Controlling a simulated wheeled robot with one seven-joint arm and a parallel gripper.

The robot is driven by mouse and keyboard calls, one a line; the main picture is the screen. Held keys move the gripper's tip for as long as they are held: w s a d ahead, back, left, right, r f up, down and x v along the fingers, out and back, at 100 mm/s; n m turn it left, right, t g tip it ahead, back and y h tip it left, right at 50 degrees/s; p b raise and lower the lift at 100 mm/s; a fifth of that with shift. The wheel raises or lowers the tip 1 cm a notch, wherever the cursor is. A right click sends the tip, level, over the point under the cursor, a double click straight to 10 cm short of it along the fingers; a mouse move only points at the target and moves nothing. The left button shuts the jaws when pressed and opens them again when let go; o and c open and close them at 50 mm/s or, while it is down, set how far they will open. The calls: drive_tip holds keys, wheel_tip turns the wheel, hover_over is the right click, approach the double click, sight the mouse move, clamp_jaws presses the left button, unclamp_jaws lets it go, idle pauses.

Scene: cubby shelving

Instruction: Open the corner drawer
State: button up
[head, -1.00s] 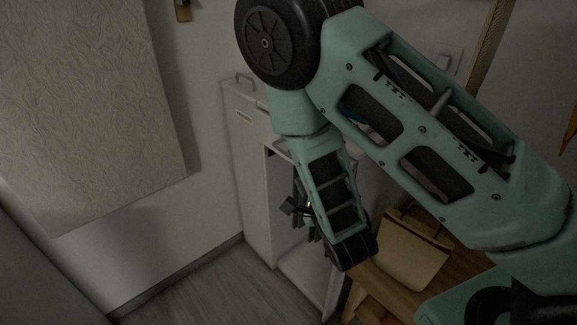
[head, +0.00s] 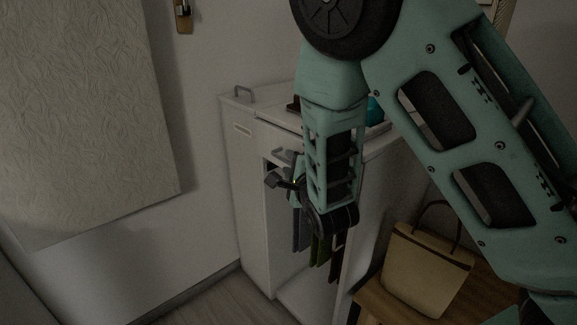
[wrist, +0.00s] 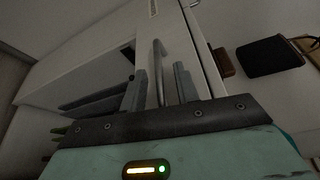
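A white cabinet (head: 243,165) stands in the corner, with a drawer (head: 268,138) at its top above an open compartment. The drawer's bar handle (head: 281,154) sticks out just above my gripper (head: 284,181). In the wrist view, the drawer front (wrist: 190,50) is close, and its handle (wrist: 158,62) appears between the two separated fingers of my gripper (wrist: 160,82). I see gaps on both sides of the handle, so the fingers are open and not clamped on it. The drawer looks shut. My arm hides part of the cabinet front.
Dark and green cloths (head: 318,248) hang in the open compartment below the drawer. A beige bag (head: 425,272) sits on a wooden bench (head: 380,300) at the right. A large textured panel (head: 85,120) is at the left. Floor (head: 205,300) in front looks clear.

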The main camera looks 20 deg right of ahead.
drive_tip(key=shift+w+f, duration=0.1)
drive_tip(key=shift+w, duration=0.75)
drive_tip(key=shift+c, duration=0.3)
clamp_jaws()
drive_tip(key=s+a+b, duration=0.3)
drive_tip(key=s+a, duration=0.1)
drive_tip(key=a, duration=0.7)
drive_tip(key=s+a+b, duration=0.3)
drive_tip(key=s+a, duration=0.2)
drive_tip(key=a, duration=0.6)
drive_tip(key=shift+s, duration=0.15)
drive_tip(key=shift+a, duration=0.1)
drive_tip(key=shift+o, duration=0.3)
unclamp_jaws()
